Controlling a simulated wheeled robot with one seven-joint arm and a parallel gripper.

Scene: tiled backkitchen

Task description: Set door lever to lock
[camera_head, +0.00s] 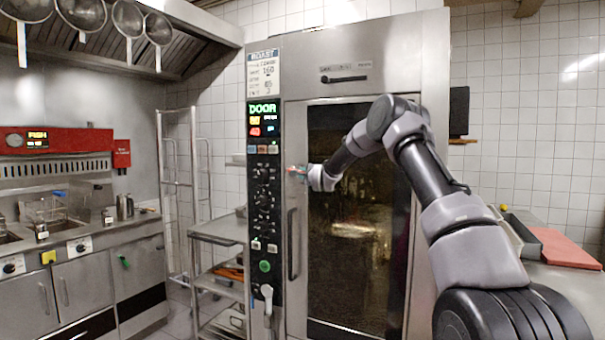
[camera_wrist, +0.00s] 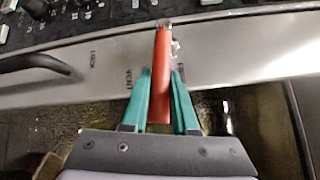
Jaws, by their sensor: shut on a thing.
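The red door lever (camera_wrist: 162,45) shows in the wrist view, standing out from the steel oven front. My gripper (camera_wrist: 161,78) is shut on it, with one green finger on each side. The lever points up and down in that view. A mark reading LOCK (camera_wrist: 93,58) is on the steel to its left. A second mark (camera_wrist: 128,80), hard to read, is close beside the left finger. In the head view my gripper (camera_head: 297,171) is at the left edge of the oven door (camera_head: 350,220), and the lever is mostly hidden there.
A black curved door handle (camera_wrist: 35,63) is left of the lever in the wrist view. The control panel (camera_head: 264,195) with dials stands just left of the door. A wire rack (camera_head: 190,180) and fryers (camera_head: 60,270) are further left. A counter with a red board (camera_head: 565,248) is at right.

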